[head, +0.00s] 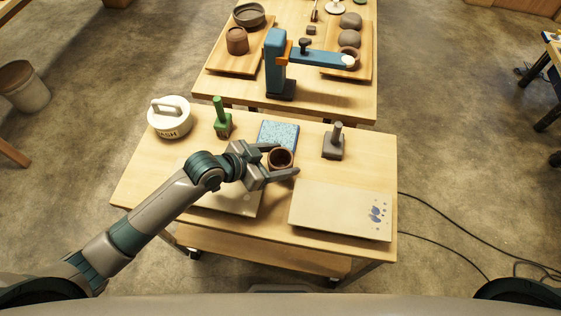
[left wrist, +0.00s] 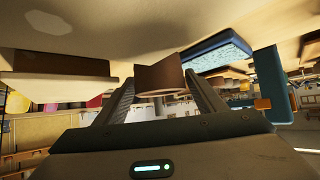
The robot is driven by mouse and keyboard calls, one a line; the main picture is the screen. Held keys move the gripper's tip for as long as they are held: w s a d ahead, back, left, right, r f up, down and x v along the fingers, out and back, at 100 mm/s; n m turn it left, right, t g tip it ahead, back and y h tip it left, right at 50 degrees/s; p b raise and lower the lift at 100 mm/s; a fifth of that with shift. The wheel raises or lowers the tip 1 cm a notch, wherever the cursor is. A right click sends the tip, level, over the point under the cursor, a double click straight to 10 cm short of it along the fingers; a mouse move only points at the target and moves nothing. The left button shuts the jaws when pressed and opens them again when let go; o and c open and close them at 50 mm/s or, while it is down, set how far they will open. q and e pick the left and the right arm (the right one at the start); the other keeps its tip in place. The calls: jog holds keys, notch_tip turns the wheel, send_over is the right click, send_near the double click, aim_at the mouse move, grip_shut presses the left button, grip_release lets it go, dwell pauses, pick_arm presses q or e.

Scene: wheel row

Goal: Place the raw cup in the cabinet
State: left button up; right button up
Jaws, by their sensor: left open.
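A small brown cup (head: 280,159), open at the top, stands upright on the front table (head: 320,238), just in front of a blue speckled slab. My left gripper (head: 288,158) reaches in from the left with its fingers open, one on each side of the cup. In the left wrist view the cup (left wrist: 160,76) appears upside down between the two spread fingers (left wrist: 160,95); I cannot tell whether either touches it. No cabinet shows clearly in either view. My right gripper is not in view.
Pale boards (head: 335,210) lie in front. A blue press (head: 276,65) stands on the rear table (head: 320,99).

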aim_at(281, 158)
pick_arm(q)
jog(key=c, duration=1.1)
jog(key=shift+o, duration=0.2)
jog(key=shift+r, duration=0.1)
jog(key=shift+r, duration=0.4)
notch_tip(281, 158, up, 3)
jog(key=shift+d+r+b, duration=0.1)
jog(key=shift+r+b, duration=0.1)
jog(key=shift+b, duration=0.55)
jog(key=s+d+r+b, duration=0.1)
jog(key=s+d+r, duration=0.5)
jog(key=s+d, duration=0.2)
jog(key=shift+s+r, duration=0.25)
jog(key=shift+r, duration=0.1)
jog(key=shift+a, duration=0.1)
